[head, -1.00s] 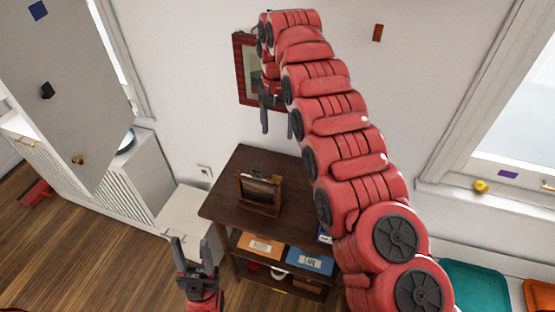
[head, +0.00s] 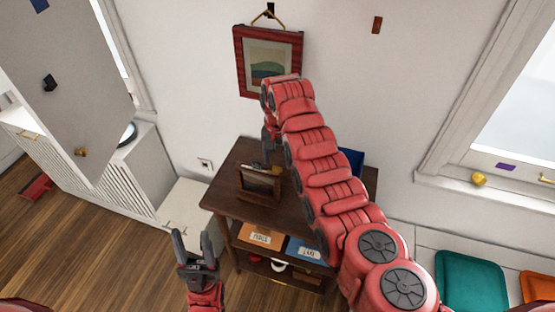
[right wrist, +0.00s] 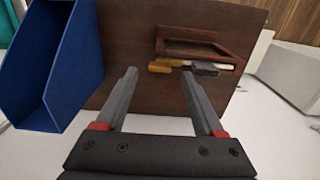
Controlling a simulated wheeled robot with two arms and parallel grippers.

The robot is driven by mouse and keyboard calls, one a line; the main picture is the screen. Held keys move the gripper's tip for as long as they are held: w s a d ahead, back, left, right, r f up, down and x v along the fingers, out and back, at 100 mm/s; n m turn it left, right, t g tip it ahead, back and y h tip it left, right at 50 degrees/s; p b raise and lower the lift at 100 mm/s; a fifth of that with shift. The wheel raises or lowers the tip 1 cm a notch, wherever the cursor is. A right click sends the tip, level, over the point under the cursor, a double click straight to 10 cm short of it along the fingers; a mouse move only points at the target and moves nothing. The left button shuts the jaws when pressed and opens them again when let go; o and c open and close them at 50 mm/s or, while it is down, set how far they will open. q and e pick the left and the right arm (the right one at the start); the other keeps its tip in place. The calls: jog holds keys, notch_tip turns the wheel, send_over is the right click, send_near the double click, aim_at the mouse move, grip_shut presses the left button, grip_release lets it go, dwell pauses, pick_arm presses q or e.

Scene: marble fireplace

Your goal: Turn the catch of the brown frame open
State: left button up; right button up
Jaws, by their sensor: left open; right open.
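The brown frame (head: 259,184) stands upright on the dark wooden cabinet. In the right wrist view it (right wrist: 197,40) is seen from above, with an ochre, pale and dark grey piece (right wrist: 185,67) along its top edge, seemingly the catch. My right gripper (head: 268,152) is just above the frame's top edge, partly hidden by its own arm. In the right wrist view its open, empty fingers (right wrist: 160,77) point towards the frame, the tips short of it. My left gripper (head: 193,240) is open and empty, in front of the cabinet at lower left.
The dark cabinet (head: 225,190) has an orange box (head: 261,236) and a blue box (head: 306,250) on its shelf. A blue holder (right wrist: 60,70) stands on top, left of the gripper in the wrist view. A red picture frame (head: 240,62) hangs on the wall behind.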

jog(key=shift+f, duration=1)
jog(key=shift+c, duration=0.2)
jog(key=shift+s, duration=0.1)
grip_shut()
